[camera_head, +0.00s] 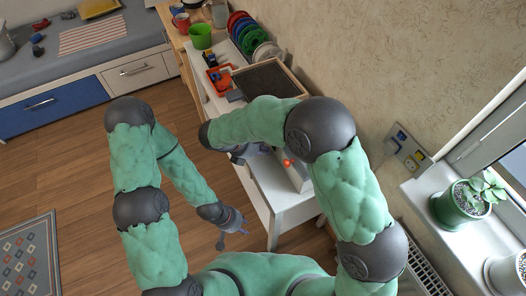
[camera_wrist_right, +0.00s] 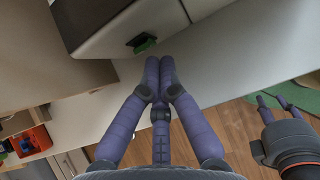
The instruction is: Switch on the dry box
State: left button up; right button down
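The dry box seems to be the pale box (camera_wrist_right: 120,28) at the top of the right wrist view. A small dark switch with a green part (camera_wrist_right: 141,42) sits on its face; I cannot tell its setting. In the head view a pale box (camera_head: 294,176) on the white table is mostly hidden by my right arm. My right gripper (camera_wrist_right: 166,62) has its purple fingers together, empty, with the tips just below the switch and apparently short of it. In the head view it is largely hidden behind the arm. My left gripper (camera_head: 234,234) hangs empty, fingers spread, beside the white table.
A framed dark tray (camera_head: 268,80), an orange-red bin (camera_head: 219,80), green cup (camera_head: 200,36) and coloured spools (camera_head: 240,28) stand farther back on the furniture. A windowsill with a potted plant (camera_head: 462,205) is right. The wooden floor (camera_head: 85,165) at left is open.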

jog(key=p, duration=0.2)
jog(key=d+r+g+y+p, duration=0.1)
jog(key=p, duration=0.1)
jog(key=shift+w+d+r+y, duration=0.1)
jog(key=shift+w+r+y, duration=0.1)
jog(key=shift+w+y, duration=0.1)
jog(key=shift+f, duration=0.35)
jog(key=shift+r, duration=0.1)
jog(key=shift+r+p, duration=0.5)
jog(key=shift+r, duration=0.3)
